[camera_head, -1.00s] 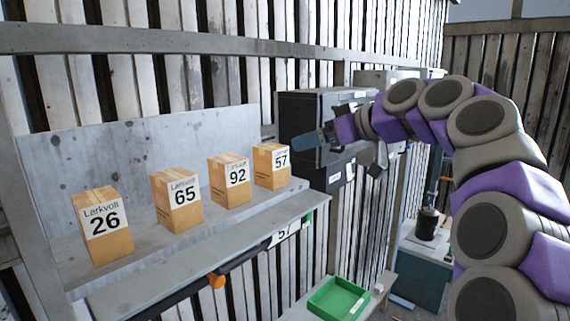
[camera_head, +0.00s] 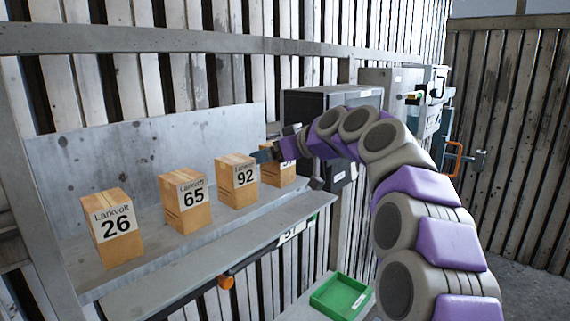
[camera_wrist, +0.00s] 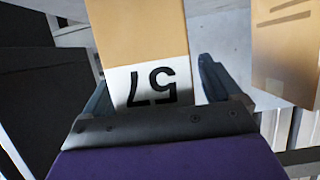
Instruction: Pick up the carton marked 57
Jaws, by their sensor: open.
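The carton marked 57 (camera_head: 277,176) stands at the right end of the row on the grey shelf (camera_head: 160,246), its label partly hidden behind my gripper in the head view. In the wrist view the carton (camera_wrist: 140,35) shows upside down, its label between my two fingers. My gripper (camera_head: 287,156) is open in front of this carton. In the wrist view the gripper (camera_wrist: 155,95) has one finger close to the carton's left side and the other apart from its right side. I cannot tell how deep the carton sits between the fingers.
The carton marked 92 (camera_head: 237,183) stands just left of it, and a neighbouring carton (camera_wrist: 287,50) shows at right in the wrist view. Cartons 65 (camera_head: 186,203) and 26 (camera_head: 112,230) stand farther left. A dark cabinet (camera_head: 330,105) is behind my arm. A green tray (camera_head: 341,297) lies below.

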